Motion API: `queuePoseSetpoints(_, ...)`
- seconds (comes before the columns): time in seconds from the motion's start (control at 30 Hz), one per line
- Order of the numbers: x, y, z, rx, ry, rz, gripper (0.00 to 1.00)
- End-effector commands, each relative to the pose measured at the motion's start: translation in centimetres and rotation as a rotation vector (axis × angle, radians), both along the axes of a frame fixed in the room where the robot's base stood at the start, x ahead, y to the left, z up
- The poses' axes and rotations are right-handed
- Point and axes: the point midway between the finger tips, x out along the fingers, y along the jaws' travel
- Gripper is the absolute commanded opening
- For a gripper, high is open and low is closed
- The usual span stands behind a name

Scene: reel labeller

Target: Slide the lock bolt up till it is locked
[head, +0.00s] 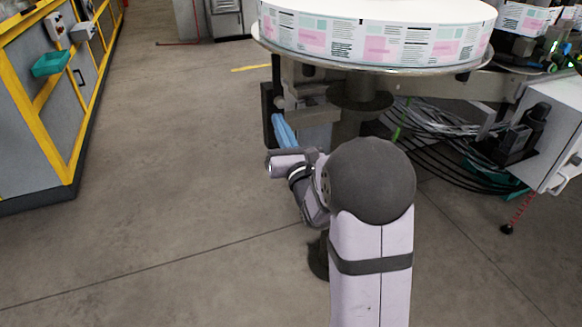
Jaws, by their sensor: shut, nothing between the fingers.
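I cannot make out the lock bolt in the head view. The reel (375,38), wrapped in printed labels in pink, green and white, lies flat on a round metal plate (380,66) at the top. Under its left side are a black upright part (268,115) and a light blue piece (283,131), which I cannot identify. The wrist of my arm is just below the blue piece, left of the plate's dark post. My gripper's fingers cannot be seen; the wrist and the large round joint of my arm hide part of that area.
A dark post (346,125) carries the plate. Black and grey cables (440,140) hang at the right, near a white box (550,135). A grey cabinet with a yellow frame (40,100) stands at the left. The concrete floor between is clear.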

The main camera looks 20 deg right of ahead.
Motion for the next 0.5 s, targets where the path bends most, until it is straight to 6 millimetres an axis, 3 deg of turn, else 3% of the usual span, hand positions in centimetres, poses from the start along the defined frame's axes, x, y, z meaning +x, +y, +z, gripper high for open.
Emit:
queuePoseSetpoints(0.03, 0.0, 0.1, -1.3, 0.000, 0.003, 0.001, 0.00)
queuePoseSetpoints(0.17, 0.0, 0.4, -3.0, 0.001, 0.007, 0.000, 0.00)
queuePoseSetpoints(0.5, -6.7, 0.6, -4.4, 0.001, 0.010, -0.003, 0.00)
